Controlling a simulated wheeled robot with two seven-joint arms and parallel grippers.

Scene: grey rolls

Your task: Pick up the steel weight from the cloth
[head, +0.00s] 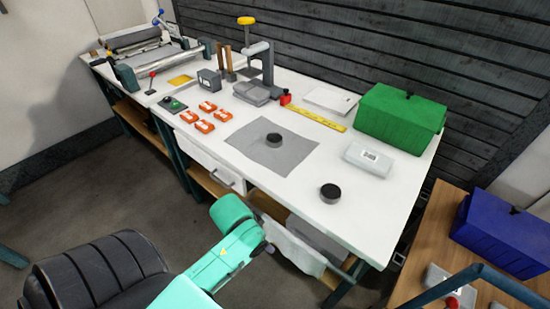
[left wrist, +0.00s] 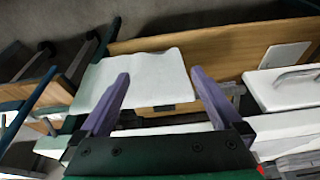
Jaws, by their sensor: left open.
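A dark, short round weight (head: 274,140) sits upright on a flat grey cloth (head: 262,155) on the white worktable. A second, similar dark round piece (head: 330,193) stands on the bare tabletop, nearer the front edge. My left arm reaches in from the bottom of the head view, in front of the table and well short of the cloth; its fingers cannot be made out there. In the left wrist view my left gripper (left wrist: 160,76) is open, with two purple fingers apart and nothing between them. The weight is not in that view. My right gripper is not in view.
A white cloth (head: 293,246) hangs at the table front; it also shows in the left wrist view (left wrist: 140,72). A dark chair (head: 95,270) is lower left.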

